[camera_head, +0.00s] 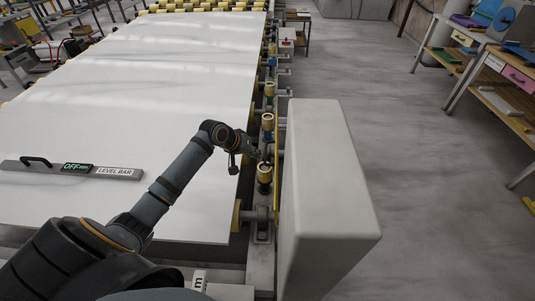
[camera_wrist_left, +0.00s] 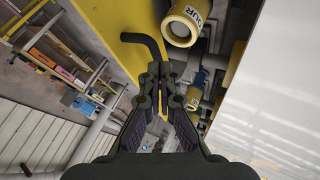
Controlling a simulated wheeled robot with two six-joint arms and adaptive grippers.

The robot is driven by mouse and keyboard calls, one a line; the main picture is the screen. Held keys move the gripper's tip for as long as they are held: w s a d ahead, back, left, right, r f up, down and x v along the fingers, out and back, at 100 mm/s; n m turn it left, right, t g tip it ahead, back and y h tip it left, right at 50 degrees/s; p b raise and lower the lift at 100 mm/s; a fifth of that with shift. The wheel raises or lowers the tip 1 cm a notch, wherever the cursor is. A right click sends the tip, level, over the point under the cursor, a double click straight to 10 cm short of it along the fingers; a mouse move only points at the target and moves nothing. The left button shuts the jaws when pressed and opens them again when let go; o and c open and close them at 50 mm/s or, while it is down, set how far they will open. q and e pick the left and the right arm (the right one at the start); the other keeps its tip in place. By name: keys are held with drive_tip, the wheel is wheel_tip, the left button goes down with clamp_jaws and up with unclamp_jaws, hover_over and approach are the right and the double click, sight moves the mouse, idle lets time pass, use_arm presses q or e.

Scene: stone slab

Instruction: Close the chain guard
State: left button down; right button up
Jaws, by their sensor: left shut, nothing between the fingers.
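The chain guard appears to be the large pale grey box-shaped cover (camera_head: 330,195) beside the roller line's right edge in the head view. In the left wrist view a yellow panel (camera_wrist_left: 105,32), likely its inner face, bears a dark bent handle (camera_wrist_left: 146,42). My left gripper (camera_head: 256,158) is over the roller line's edge, left of the cover. In the wrist view its fingers (camera_wrist_left: 164,74) are shut and empty, close to the handle. I cannot tell whether they touch it. My right gripper is not in view.
A white stone slab (camera_head: 150,90) lies on the rollers, with a level bar (camera_head: 70,170) on it. Yellow-topped cylinders (camera_head: 264,174) line the roller edge near my gripper. Workbenches (camera_head: 480,45) stand at the far right. The floor (camera_head: 380,120) between is clear.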

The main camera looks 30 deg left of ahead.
use_arm(q)
drive_tip(key=shift+w+d+r+p, duration=0.1)
drive_tip(key=shift+w+d+p, duration=0.2)
drive_tip(key=shift+d, duration=0.35)
drive_tip(key=shift+w+d+r+p, duration=0.15)
drive_tip(key=shift+w+d, duration=0.25)
drive_tip(key=shift+d, duration=0.2)
drive_tip(key=shift+w+d, duration=0.15)
drive_tip(key=shift+d, duration=0.35)
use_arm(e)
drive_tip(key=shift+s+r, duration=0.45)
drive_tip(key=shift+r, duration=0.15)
use_arm(q)
drive_tip(key=shift+f, duration=0.1)
drive_tip(key=shift+w, duration=0.1)
